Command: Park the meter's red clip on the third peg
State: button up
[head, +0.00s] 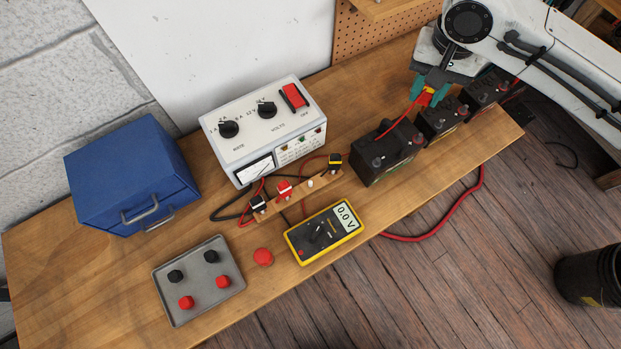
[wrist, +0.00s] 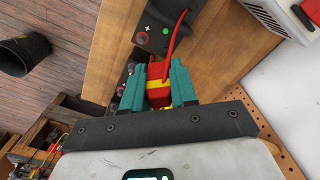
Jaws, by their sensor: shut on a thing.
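My gripper (head: 428,94), with teal fingers, is shut on a red-and-yellow clip (head: 425,98) over the middle battery at the back right. The clip shows between the fingers in the wrist view (wrist: 158,88), with a red lead running from it. I cannot tell if it touches a battery terminal. The yellow meter (head: 322,233) lies on the bench reading 0.0 V. On the wooden peg strip (head: 297,197), from left, are a black-and-white clip (head: 258,204), a red-and-white clip (head: 284,189), a bare third peg (head: 310,182) and a black-and-yellow clip (head: 334,161).
A large battery (head: 387,152) stands between the peg strip and two smaller batteries (head: 437,121) (head: 485,91). The white charger (head: 262,130) stands behind the strip. A blue box (head: 132,175), a grey tray (head: 238,290) with caps and a red ball-like object (head: 263,257) are left and front.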

jog(key=s+a+n, duration=0.5)
jog(key=a, duration=0.5)
jog(key=s+a+n, duration=0.5)
jog(key=a, duration=0.5)
jog(key=b, duration=0.8)
send_over(311, 182)
notch_tip(311, 182, down, 13)
jog(key=shift+a+r, duration=0.1)
jog(key=shift+f, duration=0.6)
jog(key=shift+f, duration=0.1)
jog(key=shift+f+b, duration=0.7)
jog(key=shift+f, duration=0.4)
jog(key=o, duration=0.8)
jog(key=shift+o, duration=0.2)
